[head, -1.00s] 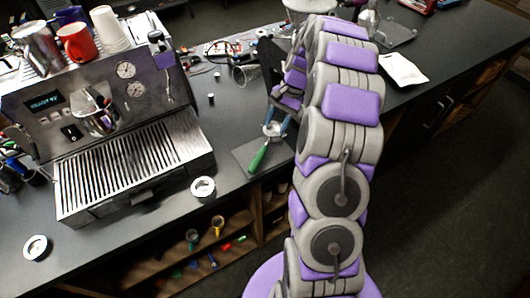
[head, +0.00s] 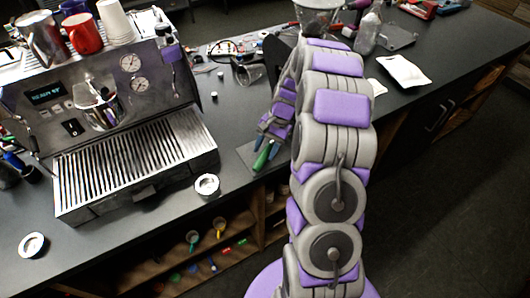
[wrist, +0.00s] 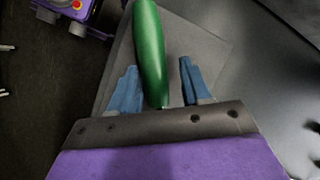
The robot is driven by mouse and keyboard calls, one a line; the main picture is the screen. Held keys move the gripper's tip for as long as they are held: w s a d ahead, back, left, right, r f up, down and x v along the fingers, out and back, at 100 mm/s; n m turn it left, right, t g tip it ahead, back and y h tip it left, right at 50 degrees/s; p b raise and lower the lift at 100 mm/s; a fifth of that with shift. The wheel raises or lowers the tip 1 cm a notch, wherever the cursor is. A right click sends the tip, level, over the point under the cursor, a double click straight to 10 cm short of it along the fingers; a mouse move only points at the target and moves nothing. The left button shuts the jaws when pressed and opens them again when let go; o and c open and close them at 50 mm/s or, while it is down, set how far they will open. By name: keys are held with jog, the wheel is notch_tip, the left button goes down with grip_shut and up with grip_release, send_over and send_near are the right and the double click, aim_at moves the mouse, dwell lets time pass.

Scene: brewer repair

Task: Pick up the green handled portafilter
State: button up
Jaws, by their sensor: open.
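The green handled portafilter (head: 263,156) lies on a dark grey mat (head: 246,153) near the counter's front edge, to the right of the espresso machine. In the head view only its green handle shows; my arm covers the rest. In the wrist view the green handle (wrist: 149,50) runs from the top edge down between the fingers of my gripper (wrist: 157,82).
The espresso machine (head: 135,165) stands at the left with cups on top. White rings (head: 207,185) lie on the counter in front of it. Loose parts and a clear glass container (head: 248,72) lie behind. A white sheet (head: 404,72) lies at the right. Open shelves are below.

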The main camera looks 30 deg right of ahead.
jog(key=shift+d+f, duration=0.1)
jog(key=shift+d, duration=0.85)
jog(key=c, duration=0.5)
jog(key=shift+a, duration=0.2)
jog(key=c, duration=0.3)
jog(key=shift+a, duration=0.45)
grip_shut()
jog(key=shift+d, duration=0.15)
